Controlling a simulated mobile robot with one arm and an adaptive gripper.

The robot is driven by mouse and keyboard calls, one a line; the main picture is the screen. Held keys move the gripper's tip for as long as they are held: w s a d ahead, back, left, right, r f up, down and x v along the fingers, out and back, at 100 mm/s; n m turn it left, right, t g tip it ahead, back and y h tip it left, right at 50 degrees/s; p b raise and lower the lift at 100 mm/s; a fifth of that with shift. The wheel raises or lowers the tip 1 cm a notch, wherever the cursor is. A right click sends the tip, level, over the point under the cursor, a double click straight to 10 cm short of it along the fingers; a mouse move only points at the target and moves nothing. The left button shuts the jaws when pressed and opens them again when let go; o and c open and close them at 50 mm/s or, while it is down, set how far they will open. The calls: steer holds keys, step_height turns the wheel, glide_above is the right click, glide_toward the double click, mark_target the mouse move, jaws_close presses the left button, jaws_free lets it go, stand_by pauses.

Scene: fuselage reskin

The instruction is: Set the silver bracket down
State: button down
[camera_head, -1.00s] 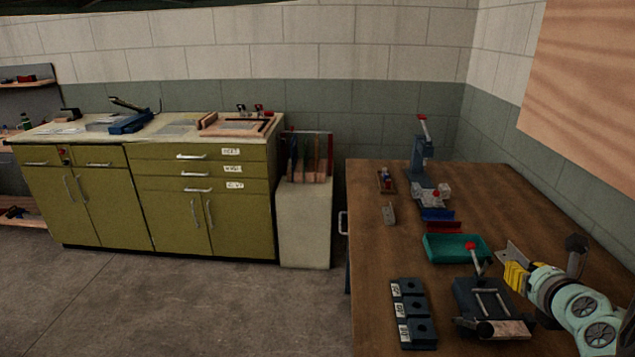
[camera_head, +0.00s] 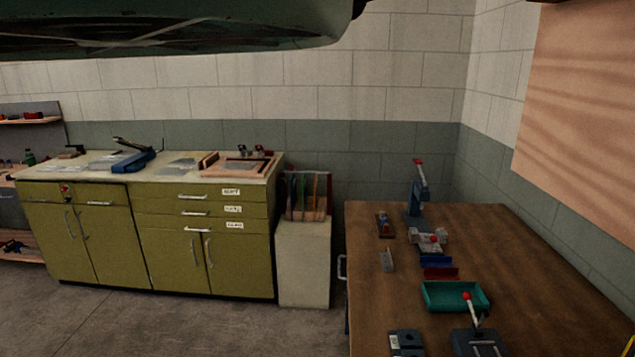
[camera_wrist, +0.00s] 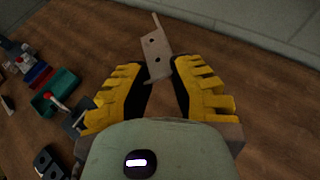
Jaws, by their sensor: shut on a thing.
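The silver bracket (camera_wrist: 156,46), an angled plate with holes, shows in the wrist view at top centre. My gripper (camera_wrist: 162,78), with yellow ribbed fingers and dark pads, is shut on its lower end. The bracket stands out beyond the fingertips, tilted, over the brown wooden bench (camera_wrist: 220,65). I cannot tell how high above the bench it is. In the head view the bracket is out of sight; only a yellow sliver shows at the lower right edge. The bench (camera_head: 540,290) fills the lower right there.
A teal tray (camera_head: 455,297), a blue bin (camera_head: 437,261), a small grey holed plate (camera_head: 387,261) and a red-handled press (camera_head: 415,200) stand on the bench. A red-knobbed fixture (camera_head: 478,343) is at the front. The bench's right part looks clear. Olive cabinets (camera_head: 90,240) stand left.

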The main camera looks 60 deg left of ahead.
step_height(320, 180, up, 38)
steer(key=p, duration=3.7)
steer(key=shift+a, duration=0.15)
steer(key=shift+w, duration=0.1)
steer(key=a+f+n+g+y+b, duration=0.1)
steer(key=a+f+n+y+b, duration=0.2)
steer(key=a+f+b, duration=0.55)
steer(key=a+f+n+g+y+b, duration=0.1)
steer(key=a+f+n+y+b, duration=0.2)
steer(key=f+b, duration=1.05)
steer(key=a+f+n+g+y+b, duration=0.1)
steer(key=a+f+n+y+b, duration=0.3)
steer(key=f+b, duration=0.7)
step_height(320, 180, down, 15)
steer(key=s+a+g+y+b, duration=0.1)
steer(key=s+a+g+b, duration=0.1)
steer(key=b, duration=0.9)
steer(key=shift+a+r+n, duration=0.15)
steer(key=shift+a+n, duration=0.15)
